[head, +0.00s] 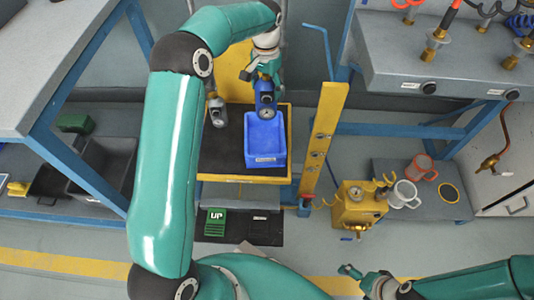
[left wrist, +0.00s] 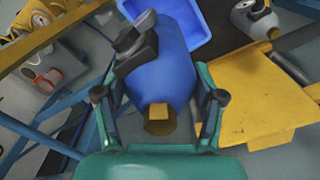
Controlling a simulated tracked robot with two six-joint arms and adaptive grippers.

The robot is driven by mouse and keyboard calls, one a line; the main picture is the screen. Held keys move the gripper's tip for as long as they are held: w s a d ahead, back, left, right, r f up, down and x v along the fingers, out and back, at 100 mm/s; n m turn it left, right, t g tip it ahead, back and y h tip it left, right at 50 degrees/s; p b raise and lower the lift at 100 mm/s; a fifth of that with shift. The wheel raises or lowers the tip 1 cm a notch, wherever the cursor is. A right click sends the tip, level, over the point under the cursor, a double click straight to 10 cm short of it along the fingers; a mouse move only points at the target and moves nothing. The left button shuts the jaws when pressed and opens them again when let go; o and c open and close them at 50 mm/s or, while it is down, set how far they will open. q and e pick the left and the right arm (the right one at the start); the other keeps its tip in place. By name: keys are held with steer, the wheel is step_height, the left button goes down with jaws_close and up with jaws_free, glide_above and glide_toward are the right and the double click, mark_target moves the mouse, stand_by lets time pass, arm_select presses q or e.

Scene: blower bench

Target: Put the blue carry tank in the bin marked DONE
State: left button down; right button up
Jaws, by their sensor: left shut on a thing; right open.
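The blue carry tank (head: 265,97) is held in my left gripper (head: 262,74), which is shut on it. In the left wrist view the tank (left wrist: 160,75) sits between the two fingers of my left gripper (left wrist: 160,97). A blue bin (head: 266,135) with a white label stands on the yellow-edged platform; the label is too small to read. In the head view the tank's lower end overlaps the bin's far edge; its height above the bin cannot be told. The bin also shows beyond the tank in the left wrist view (left wrist: 203,40). My right gripper (head: 375,282) is open and empty, low in the head view.
A grey tank (head: 217,110) stands left of the bin on the platform's dark mat (head: 222,155). A yellow post (head: 323,135) rises right of the platform. A grey bench (head: 45,60) is at the left.

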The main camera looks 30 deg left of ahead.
mark_target(265, 107)
arm_select(q)
steer(key=shift+a+f+b, duration=0.3)
steer(key=shift+f+b, duration=0.1)
steer(key=shift+f, duration=0.45)
step_height(265, 107, down, 19)
steer(key=b, duration=0.6)
steer(key=shift+f+b, duration=0.2)
steer(key=shift+b, duration=0.15)
steer(key=shift+c, duration=0.6)
jaws_free()
steer(key=shift+f, duration=0.1)
step_height(265, 107, up, 12)
steer(key=p, duration=0.4)
steer(key=shift+p, duration=0.4)
